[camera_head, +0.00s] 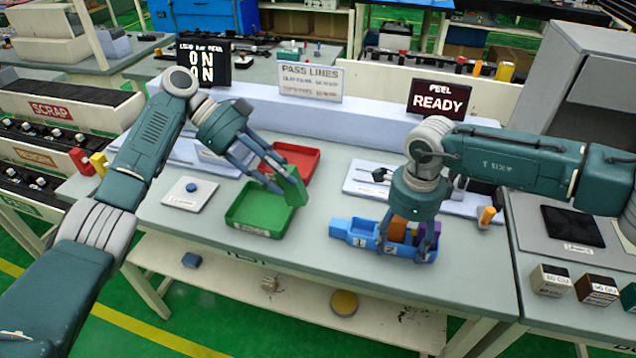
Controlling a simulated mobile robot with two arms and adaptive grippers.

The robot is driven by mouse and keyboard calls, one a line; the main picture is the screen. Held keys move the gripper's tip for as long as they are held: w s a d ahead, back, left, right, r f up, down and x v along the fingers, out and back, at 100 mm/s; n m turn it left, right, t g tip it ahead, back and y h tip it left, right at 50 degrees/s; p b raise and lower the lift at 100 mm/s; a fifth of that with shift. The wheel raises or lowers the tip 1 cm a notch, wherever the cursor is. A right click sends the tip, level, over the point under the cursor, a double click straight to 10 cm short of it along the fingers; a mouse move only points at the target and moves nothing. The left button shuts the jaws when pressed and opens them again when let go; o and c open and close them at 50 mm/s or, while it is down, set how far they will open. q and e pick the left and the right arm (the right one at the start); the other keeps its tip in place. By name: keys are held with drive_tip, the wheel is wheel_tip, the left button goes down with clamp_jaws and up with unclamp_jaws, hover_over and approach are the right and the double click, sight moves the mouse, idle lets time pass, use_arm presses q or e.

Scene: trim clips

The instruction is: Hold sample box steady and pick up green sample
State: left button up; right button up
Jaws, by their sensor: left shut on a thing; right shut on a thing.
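The blue sample box (364,240) sits on the grey table at right of centre, with numbered compartments along its front. An orange sample (398,230) and a purple sample stand in it, partly behind my fingers. My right gripper (408,246) reaches down from above and is shut on the box. The green sample (295,188) is out of the box, tilted, in the grip of my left gripper (284,188). It is over the right side of the green tray (244,222); I cannot tell whether it touches the rim.
A red tray (305,157) lies behind the green one. A white plate with a blue button (192,187) is at the left. A white fixture (362,181) and an orange peg (487,215) stand behind the box. A READY sign (440,100) stands at the back.

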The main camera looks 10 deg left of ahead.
use_arm(q)
drive_tip(key=w+a+r+y, duration=0.1)
drive_tip(key=a+r+y, duration=0.1)
drive_tip(key=a, duration=0.5)
drive_tip(key=shift+w+a+t+y, duration=0.2)
drive_tip(key=shift+t+y, duration=0.1)
drive_tip(key=shift+y, duration=0.4)
use_arm(e)
drive_tip(key=shift+d, duration=0.1)
drive_tip(key=o, duration=1.2)
drive_tip(key=shift+o, duration=0.2)
drive_tip(key=shift+r, duration=0.1)
use_arm(q)
drive_tip(key=shift+s+f, duration=0.1)
use_arm(e)
wheel_tip(320, 180, up, 12)
